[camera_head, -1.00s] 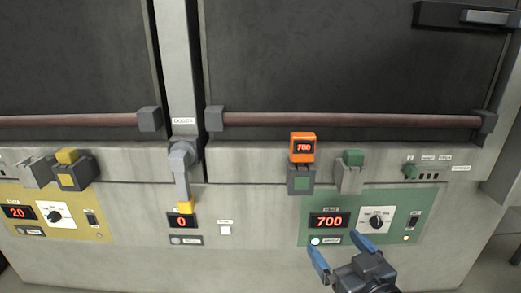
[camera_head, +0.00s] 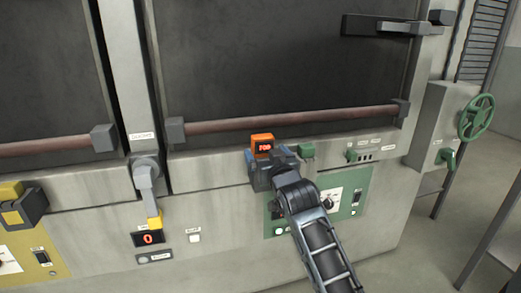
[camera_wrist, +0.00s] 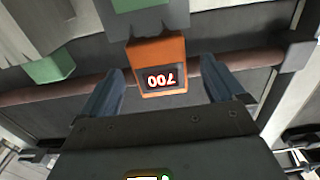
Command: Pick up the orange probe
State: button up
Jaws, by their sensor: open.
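The orange probe (camera_head: 262,144) is a small box with a lit display reading 700. It stands on the ledge of the furnace front, above the green panel. My gripper (camera_head: 262,170) is open right at the probe and hides its holder in the head view. In the wrist view the probe (camera_wrist: 158,65) appears upside down between the two blue fingers of my gripper (camera_wrist: 163,90). Gaps show between each finger and the probe, so it is not gripped.
A green block (camera_head: 306,151) sits right beside the probe. A reddish bar (camera_head: 300,124) runs across the door behind. A grey lever with a yellow tip (camera_head: 148,192) is to the left. A green handwheel (camera_head: 477,117) is at the right.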

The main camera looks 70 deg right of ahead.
aim_at(264, 151)
jog(key=x, duration=0.4)
jog(key=shift+p, duration=0.4)
jog(key=shift+c, duration=0.2)
jog(key=c, duration=1.2)
